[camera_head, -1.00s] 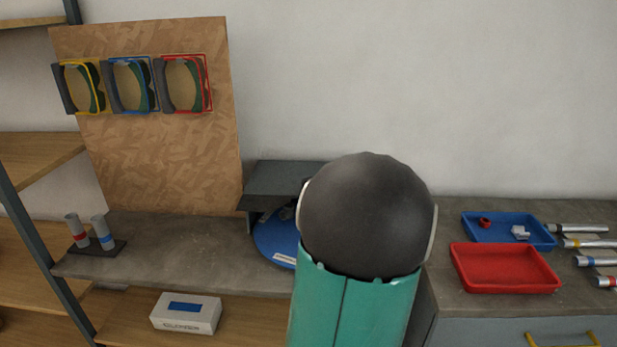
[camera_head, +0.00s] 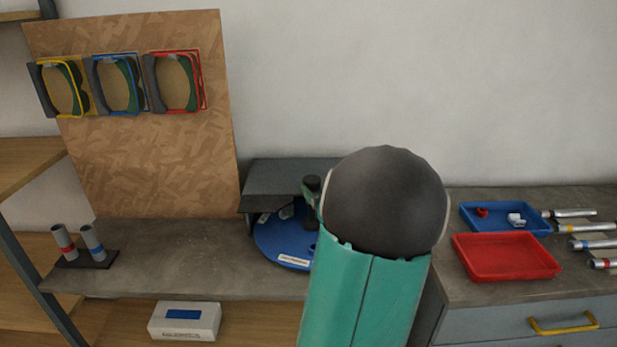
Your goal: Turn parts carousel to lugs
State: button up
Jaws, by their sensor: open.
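The parts carousel (camera_head: 268,243) is a round blue disc on the bench under a dark grey hood (camera_head: 285,180). A white label (camera_head: 293,261) lies along its front edge, and a smaller pale label (camera_head: 264,217) shows at its left; I cannot read either. A small grey part (camera_head: 287,212) sits on the disc towards the back. A dark upright knob-like piece (camera_head: 312,184) stands at the hood's front; I cannot tell whether it belongs to the carousel or to my arm. My arm's dark and green links cover the carousel's right side. My gripper is hidden behind them.
A blue tray (camera_head: 475,228) with small parts and a red tray (camera_head: 505,275) stand right, beside several tubes (camera_head: 585,228). A board (camera_head: 155,165) with three coloured frames stands left. Two tubes stand in a holder (camera_head: 88,260). A white box (camera_head: 185,337) sits below.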

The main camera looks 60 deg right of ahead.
aim_at(309, 176)
jog(key=x, duration=0.7)
jog(key=shift+w+d, duration=0.15)
jog(key=shift+w, duration=0.05)
jog(key=c, duration=1.4)
